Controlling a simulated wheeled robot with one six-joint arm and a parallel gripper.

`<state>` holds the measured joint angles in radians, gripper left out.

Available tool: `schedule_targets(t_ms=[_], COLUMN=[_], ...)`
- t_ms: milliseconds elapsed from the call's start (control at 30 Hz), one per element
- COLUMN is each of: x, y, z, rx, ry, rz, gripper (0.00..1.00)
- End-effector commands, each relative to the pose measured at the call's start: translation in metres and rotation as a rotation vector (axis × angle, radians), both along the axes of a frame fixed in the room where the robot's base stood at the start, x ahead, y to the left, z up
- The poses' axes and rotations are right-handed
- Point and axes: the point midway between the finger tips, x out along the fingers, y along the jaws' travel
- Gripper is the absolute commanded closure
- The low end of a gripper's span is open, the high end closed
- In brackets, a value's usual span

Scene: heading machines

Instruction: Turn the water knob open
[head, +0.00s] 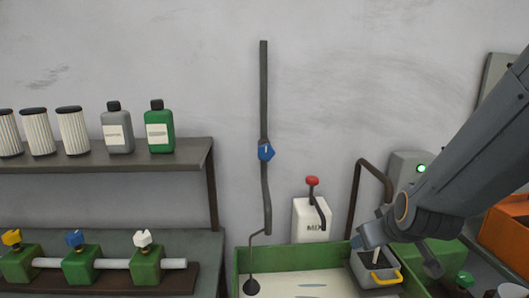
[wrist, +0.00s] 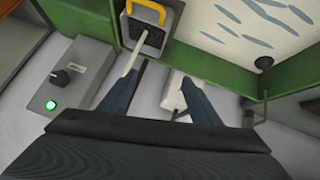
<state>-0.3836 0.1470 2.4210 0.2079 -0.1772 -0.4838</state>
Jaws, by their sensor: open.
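Another blue knob (head: 75,238) tops a green valve block at the lower left, between a yellow knob (head: 12,238) and a white knob (head: 142,239). My gripper (head: 398,250) is open over the right end of the green tank, apart from both blue knobs. In the wrist view its fingers (wrist: 153,88) are spread, with no blue knob between them.
A green-walled tank (head: 245,262) holds a grey box with a yellow handle (head: 384,275). A white MIX box with a red-topped lever (head: 312,181) stands behind. A control box (wrist: 72,84) has a dial and green light. A shelf (head: 100,160) carries bottles and filters.

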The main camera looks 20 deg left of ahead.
Motion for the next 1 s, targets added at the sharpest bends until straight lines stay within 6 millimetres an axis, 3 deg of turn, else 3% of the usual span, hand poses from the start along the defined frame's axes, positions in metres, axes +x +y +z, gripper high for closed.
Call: schedule_targets(t_ms=[33,200,300,400,500,667,1000], x=[0.011,0.028,0.021,0.009,-0.002,-0.007,0.033], y=[0.039,0.153,0.206,0.243,0.266,0.281,0.302], z=[0.011,0.067,0.100,0.125,0.143,0.156,0.158], rx=[-0.010,-0.061,-0.096,-0.127,-0.151,-0.170,-0.172], ry=[-0.096,-0.458,-0.645,-0.789,-0.886,-0.951,-0.955], rz=[0.081,0.281,0.348,0.381,0.394,0.396,0.394], gripper=[0.42,0.42,0.42,0.42,0.42,0.42,0.42])
